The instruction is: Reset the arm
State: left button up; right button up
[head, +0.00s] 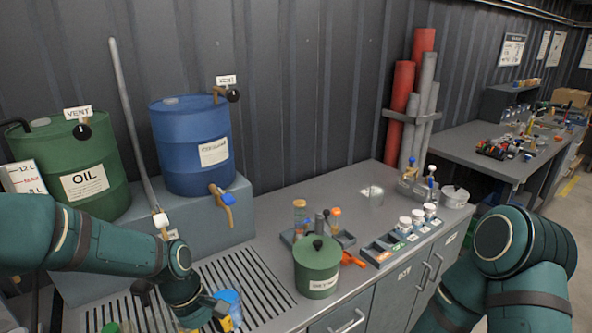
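My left arm comes in from the left, and its gripper (213,311) hangs low over the slotted drain grate. A blue round item (230,299) and a small yellow part show right beside it. The fingers are mostly hidden, so I cannot tell whether they hold the blue item. My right arm (520,255) is folded at the lower right, in front of the cabinets. Its gripper is outside the view.
A green oil drum (85,178) and a blue drum (192,150) stand on a grey ledge (225,232). A lidded green pot (317,268), a tray of jars (396,246) and upright red and grey tubes occupy the counter.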

pick_arm(q)
jog(key=s+d+f+m+t+b, duration=0.1)
jog(key=s+d+f+m, duration=0.1)
jog(key=f, duration=0.6)
jog(key=s+d+f+m+t+b, duration=0.1)
jog(key=s+d+f+m, duration=0.1)
jog(key=f+m, duration=0.2)
jog(key=s+d+f+m+t+b, duration=0.1)
jog(key=d+f+m, duration=0.1)
jog(key=f, duration=0.9)
jog(key=shift+s+d+f+m, duration=0.15)
jog(key=shift+s+f+m, duration=0.25)
jog(key=shift+m, duration=0.1)
pick_arm(e)
jog(key=x, duration=0.4)
jog(key=shift+s+d+f, duration=0.1)
jog(key=shift+s+d, duration=0.05)
jog(key=shift+d, duration=0.25)
